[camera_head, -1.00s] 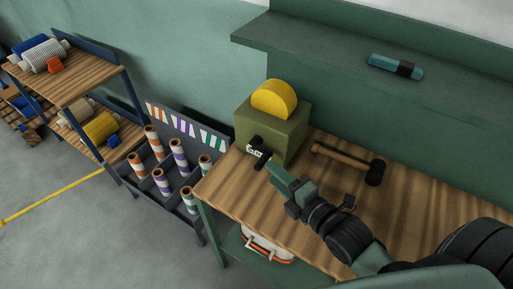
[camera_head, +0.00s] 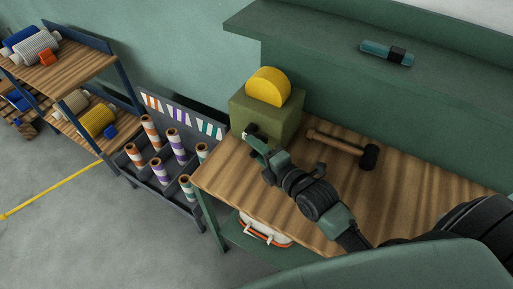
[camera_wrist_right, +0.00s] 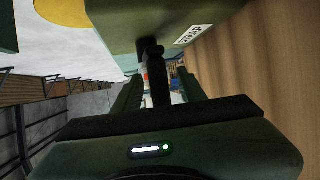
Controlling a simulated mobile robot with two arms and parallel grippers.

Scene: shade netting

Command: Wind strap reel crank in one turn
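The strap reel is an olive-green box (camera_head: 275,115) with a yellow half-round disc (camera_head: 268,87) on top, at the left end of the wooden bench. Its black crank (camera_head: 252,129) is on the front face, mostly hidden by my right gripper (camera_head: 256,143) in the head view. In the right wrist view the crank handle (camera_wrist_right: 157,82) lies between the two fingers of my right gripper (camera_wrist_right: 160,90). The fingers are apart, with gaps visible on both sides of the handle. My left gripper is not in view.
A mallet (camera_head: 342,142) lies on the bench (camera_head: 400,190) right of the box. A teal tool (camera_head: 386,53) lies on the shelf above. A rack of striped rolls (camera_head: 165,165) stands left of the bench, and a white case (camera_head: 265,229) sits below.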

